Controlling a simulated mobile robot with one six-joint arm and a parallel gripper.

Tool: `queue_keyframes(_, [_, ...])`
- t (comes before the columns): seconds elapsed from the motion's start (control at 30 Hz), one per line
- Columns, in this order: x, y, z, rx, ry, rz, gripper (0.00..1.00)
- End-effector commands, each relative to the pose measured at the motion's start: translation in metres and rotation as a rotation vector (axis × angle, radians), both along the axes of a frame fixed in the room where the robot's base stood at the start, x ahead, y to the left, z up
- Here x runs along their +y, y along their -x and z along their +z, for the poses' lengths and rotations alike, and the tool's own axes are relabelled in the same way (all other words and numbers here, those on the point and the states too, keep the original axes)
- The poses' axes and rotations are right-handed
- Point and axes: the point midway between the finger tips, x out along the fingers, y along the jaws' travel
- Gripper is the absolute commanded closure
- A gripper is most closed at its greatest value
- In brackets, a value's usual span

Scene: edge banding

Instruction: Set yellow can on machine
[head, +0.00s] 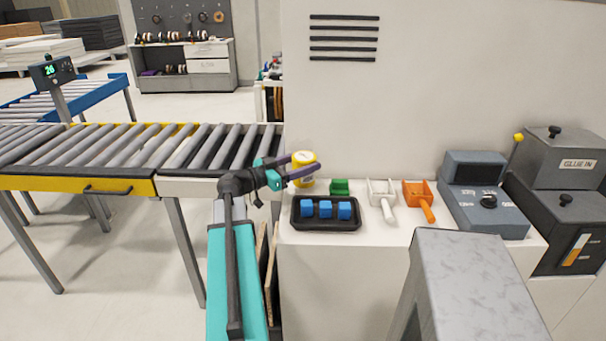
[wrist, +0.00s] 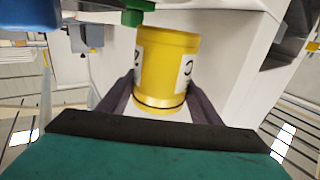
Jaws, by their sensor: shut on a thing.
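The yellow can (head: 304,168) has a white label and is between the fingers of my gripper (head: 303,172). In the wrist view the yellow can (wrist: 165,68) fills the space between the two dark fingers (wrist: 160,100), which press on its sides. In the head view the can is at the left part of the white machine's ledge (head: 370,245), behind the black tray. I cannot tell whether its base touches the ledge. The fingers hide part of its sides.
A black tray (head: 325,226) with several blue cubes lies in front of the can. A green block (head: 339,187), a white scoop (head: 383,196) and an orange scoop (head: 419,197) lie to the right. A grey control box (head: 484,205) stands farther right. A roller conveyor (head: 120,150) is at left.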

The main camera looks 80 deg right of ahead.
Motion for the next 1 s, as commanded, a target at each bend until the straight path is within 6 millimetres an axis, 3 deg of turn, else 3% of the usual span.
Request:
queue_keyframes(0.4, [0.000, 0.000, -0.032, 0.002, -0.001, 0.000, 0.77])
queue_keyframes(0.9, [0.000, 0.000, -0.037, 0.002, 0.001, 0.001, 0.77])
queue_keyframes(0.93, [0.000, 0.000, -0.038, 0.001, -0.001, 0.001, 0.40])
queue_keyframes(1.0, [0.000, -0.001, -0.038, 0.000, 0.000, 0.001, 0.28])
